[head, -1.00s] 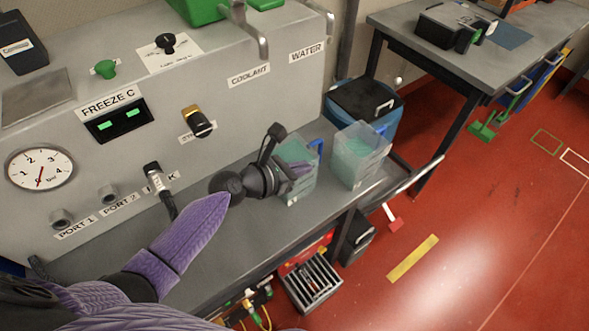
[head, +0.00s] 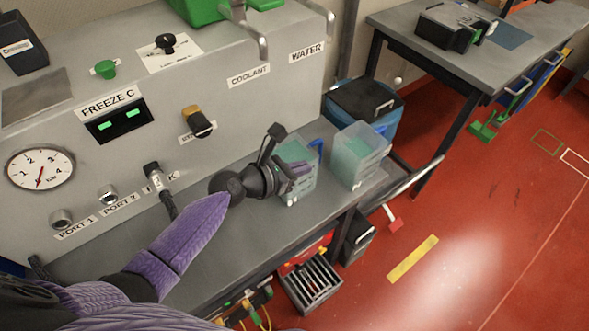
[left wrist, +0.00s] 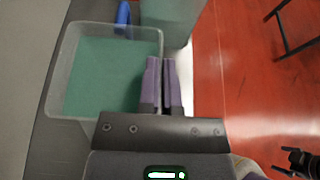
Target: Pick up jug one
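Two clear open-topped jugs with green-blue liquid and blue handles stand on the grey bench. The left jug (head: 300,183) is at my left gripper (head: 300,178); the right jug (head: 359,157) stands beside it. I cannot read which is jug one. In the left wrist view, the left jug (left wrist: 100,75) fills the left side, and the purple fingers of my left gripper (left wrist: 162,75) are nearly together, one on each side of its right wall. The right jug (left wrist: 180,25) shows partly behind. A dark two-pronged shape, apparently my right gripper (left wrist: 288,160), has its prongs apart, away from the jugs.
A grey machine panel (head: 245,120) with a gauge, ports and taps rises behind the bench. A metal rail (head: 420,175) runs along the bench's right end. A blue bin with a black lid (head: 365,100) stands beyond. Red floor lies open to the right.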

